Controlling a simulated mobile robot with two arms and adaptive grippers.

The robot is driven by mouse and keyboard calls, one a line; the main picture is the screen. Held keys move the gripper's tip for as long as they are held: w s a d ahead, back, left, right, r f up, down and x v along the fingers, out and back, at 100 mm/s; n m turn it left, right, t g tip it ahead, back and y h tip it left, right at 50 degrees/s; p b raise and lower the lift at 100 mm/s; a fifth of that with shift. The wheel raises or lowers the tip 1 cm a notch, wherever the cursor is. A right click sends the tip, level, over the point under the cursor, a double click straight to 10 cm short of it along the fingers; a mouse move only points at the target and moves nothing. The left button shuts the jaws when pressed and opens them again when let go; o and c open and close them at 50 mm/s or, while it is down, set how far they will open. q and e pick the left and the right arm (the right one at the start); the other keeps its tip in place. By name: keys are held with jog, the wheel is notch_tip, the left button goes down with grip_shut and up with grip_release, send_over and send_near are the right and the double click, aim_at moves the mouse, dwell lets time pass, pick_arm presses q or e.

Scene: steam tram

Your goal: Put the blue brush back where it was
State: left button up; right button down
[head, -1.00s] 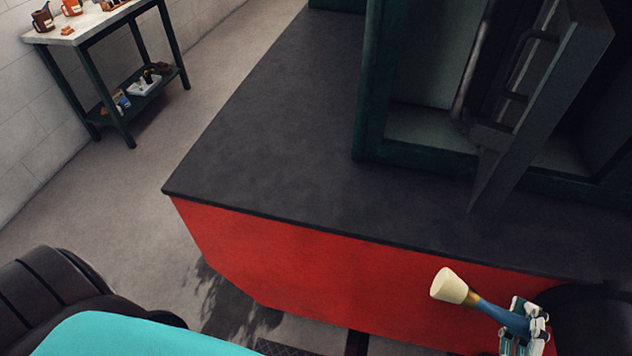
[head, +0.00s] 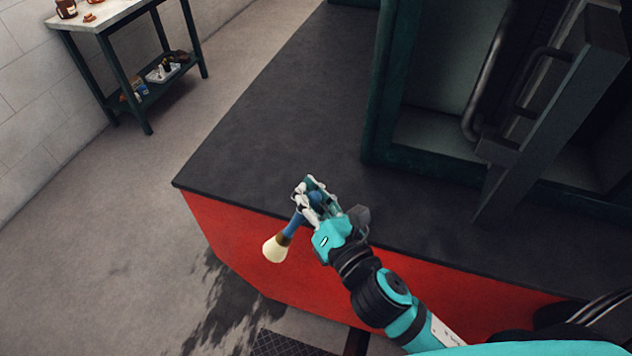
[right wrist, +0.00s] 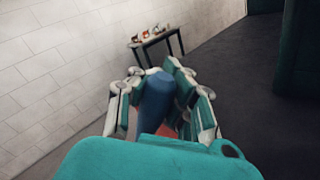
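The blue brush (head: 289,229) has a blue handle, a brass-coloured collar and cream bristles. In the head view its bristles point down and left, in front of the red side of the dark platform. My right gripper (head: 309,194) is shut on the handle near its end. In the right wrist view the blue brush handle (right wrist: 157,99) stands between the fingers of the right gripper (right wrist: 158,92); the bristles are hidden there. My left gripper is not in either view.
The dark platform top (head: 270,120) is bare on its left part. A dark door (head: 560,110) stands open at the right.

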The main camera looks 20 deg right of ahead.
pick_arm(q)
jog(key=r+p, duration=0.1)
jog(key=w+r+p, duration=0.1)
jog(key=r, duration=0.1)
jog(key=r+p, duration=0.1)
jog(key=p, duration=0.1)
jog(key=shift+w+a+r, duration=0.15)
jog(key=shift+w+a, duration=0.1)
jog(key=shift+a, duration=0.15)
pick_arm(e)
jog(key=w+d+f+n, duration=0.2)
jog(key=w+d+n, duration=0.1)
jog(key=w, duration=0.5)
jog(key=w+d+f+n+h, duration=0.1)
jog(key=w+d+f+n, duration=0.1)
jog(key=w, duration=0.7)
jog(key=shift+w+d+f+n+g, duration=0.25)
jog(key=shift+d+n, duration=0.35)
jog(key=shift+d, duration=0.45)
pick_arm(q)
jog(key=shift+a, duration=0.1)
pick_arm(e)
jog(key=c, duration=1.5)
grip_release()
